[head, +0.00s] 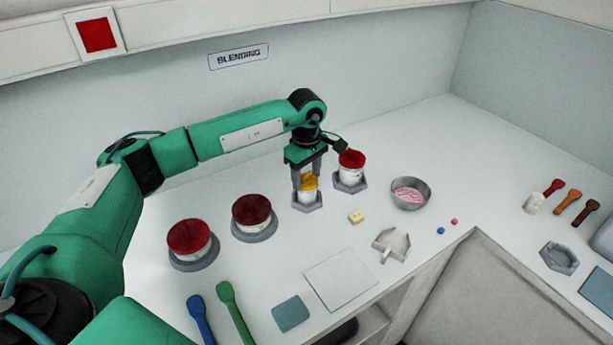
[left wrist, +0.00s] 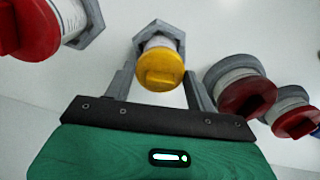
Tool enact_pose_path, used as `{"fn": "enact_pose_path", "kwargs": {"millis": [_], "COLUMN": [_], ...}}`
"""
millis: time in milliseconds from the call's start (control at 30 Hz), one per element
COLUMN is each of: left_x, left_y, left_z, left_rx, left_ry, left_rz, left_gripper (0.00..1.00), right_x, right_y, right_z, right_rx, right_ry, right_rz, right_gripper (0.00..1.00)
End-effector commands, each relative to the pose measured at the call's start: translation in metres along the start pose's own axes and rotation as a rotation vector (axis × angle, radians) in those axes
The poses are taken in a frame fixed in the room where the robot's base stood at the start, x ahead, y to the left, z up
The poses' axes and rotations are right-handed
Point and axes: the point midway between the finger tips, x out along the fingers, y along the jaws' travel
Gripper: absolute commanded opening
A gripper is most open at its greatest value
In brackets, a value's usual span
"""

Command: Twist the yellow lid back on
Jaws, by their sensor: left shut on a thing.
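The yellow lid (head: 309,183) sits on top of a small white jar (head: 306,197), which stands in a grey hexagonal holder (head: 307,207). My left gripper (head: 308,182) points down over the jar, with a finger on either side of the lid, and is shut on it. In the left wrist view the yellow lid (left wrist: 160,70) lies between the two fingers, and the holder (left wrist: 150,32) shows beyond it. I cannot tell whether the lid is fully seated. My right gripper is not in view.
A red-lidded jar (head: 350,168) in a holder stands close to the right of my gripper. Two larger red-lidded jars (head: 252,211) (head: 189,238) stand to the left. A metal bowl (head: 410,193) and yellow block (head: 356,217) are to the right. A white board (head: 340,278) lies in front.

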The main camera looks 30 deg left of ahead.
Motion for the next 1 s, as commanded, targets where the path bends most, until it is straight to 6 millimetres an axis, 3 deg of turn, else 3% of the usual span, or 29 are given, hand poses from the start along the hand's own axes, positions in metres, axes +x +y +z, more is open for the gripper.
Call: {"fn": "enact_pose_path", "kwargs": {"millis": [400, 433, 567, 1000], "left_x": [-0.0003, -0.0003, -0.0002, -0.0067], "left_y": [0.0000, 0.0000, 0.0000, 0.0001], "left_z": [-0.0001, -0.0001, -0.0001, -0.0001], "left_rx": [0.107, 0.107, 0.107, 0.106], "left_ry": [0.000, 0.000, 0.000, 0.000], "left_rz": [0.000, 0.000, 0.000, 0.000], "left_gripper": [0.35, 0.58, 0.81, 0.81], "right_x": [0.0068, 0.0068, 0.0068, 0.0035], "right_y": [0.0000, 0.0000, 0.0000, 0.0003], "right_z": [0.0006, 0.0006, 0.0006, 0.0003], "right_rx": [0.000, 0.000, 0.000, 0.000], "right_ry": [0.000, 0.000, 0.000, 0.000], "right_rz": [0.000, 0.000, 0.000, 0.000], "right_gripper": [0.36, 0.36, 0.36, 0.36]}}
